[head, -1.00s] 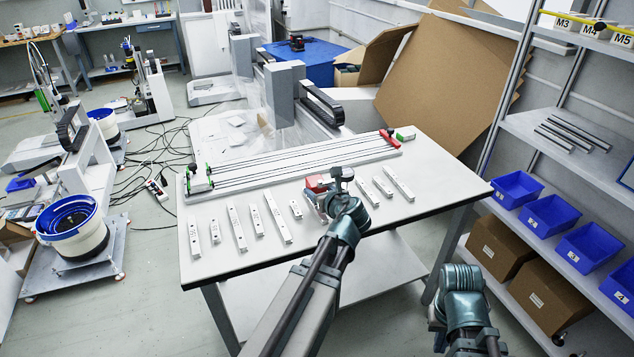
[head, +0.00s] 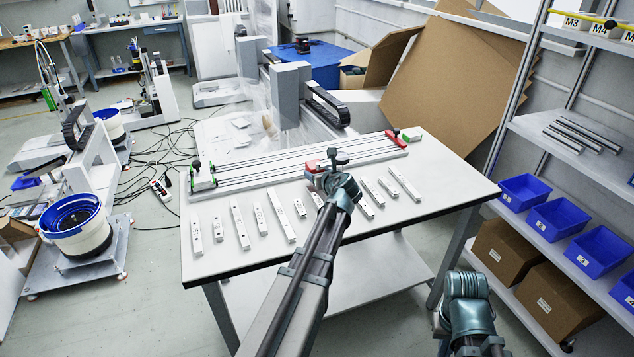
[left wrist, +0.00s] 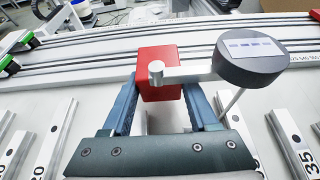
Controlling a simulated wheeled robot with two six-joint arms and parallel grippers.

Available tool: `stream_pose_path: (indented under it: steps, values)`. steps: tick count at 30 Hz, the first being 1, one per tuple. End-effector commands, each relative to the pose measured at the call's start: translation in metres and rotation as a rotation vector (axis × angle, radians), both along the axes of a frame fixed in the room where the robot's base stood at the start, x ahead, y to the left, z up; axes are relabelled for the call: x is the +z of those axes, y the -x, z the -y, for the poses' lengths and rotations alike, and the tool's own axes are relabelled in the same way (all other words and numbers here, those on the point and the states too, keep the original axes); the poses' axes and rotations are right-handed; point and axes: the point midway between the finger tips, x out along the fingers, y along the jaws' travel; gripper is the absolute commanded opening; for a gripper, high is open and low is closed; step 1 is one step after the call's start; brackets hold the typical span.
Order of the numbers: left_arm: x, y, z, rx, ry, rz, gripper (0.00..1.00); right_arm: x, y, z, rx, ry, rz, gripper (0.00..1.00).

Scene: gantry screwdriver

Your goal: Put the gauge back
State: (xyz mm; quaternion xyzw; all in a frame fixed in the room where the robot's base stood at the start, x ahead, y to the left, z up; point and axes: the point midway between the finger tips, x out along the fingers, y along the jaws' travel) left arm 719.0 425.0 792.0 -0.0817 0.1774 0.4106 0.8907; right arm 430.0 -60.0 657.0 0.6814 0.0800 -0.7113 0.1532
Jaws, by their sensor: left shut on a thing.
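The gauge is a red block (left wrist: 158,75) with a dark round dial (left wrist: 250,55) with a small grey display, joined by a light arm, and a thin stem under the dial. My left gripper (left wrist: 158,95) has its two blue-grey fingers on either side of the red block and is shut on it. In the head view the gauge (head: 312,167) is at the front edge of the long rail fixture (head: 285,168), partly hidden by my left gripper (head: 328,172). I cannot tell whether it touches anything below. Of my right arm only a link shows at the bottom right.
Several numbered light bars (head: 237,228) lie in a row on the white table (head: 350,238) in front of the fixture, on both sides of my left arm. A red clamp (head: 391,139) stands at the fixture's right end. A shelf with blue bins (head: 553,220) is at the right.

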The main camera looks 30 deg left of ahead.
Motion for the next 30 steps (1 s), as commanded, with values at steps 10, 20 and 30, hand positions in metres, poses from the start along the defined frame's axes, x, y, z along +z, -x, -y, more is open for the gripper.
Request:
stream_pose_path:
  steps: [10, 20, 30]
  values:
    - [-0.023, 0.000, 0.000, 0.000, -0.001, 0.000, 0.00, -0.023, 0.000, 0.000, 0.000, 0.000, 0.000, 0.00]
    - [-0.026, 0.000, 0.000, 0.000, 0.000, 0.000, 0.69, -0.026, 0.000, 0.000, 0.000, 0.000, 0.000, 0.00]
    - [-0.026, 0.000, 0.000, 0.000, 0.000, 0.000, 0.90, -0.026, 0.000, 0.000, 0.000, 0.000, 0.000, 0.00]
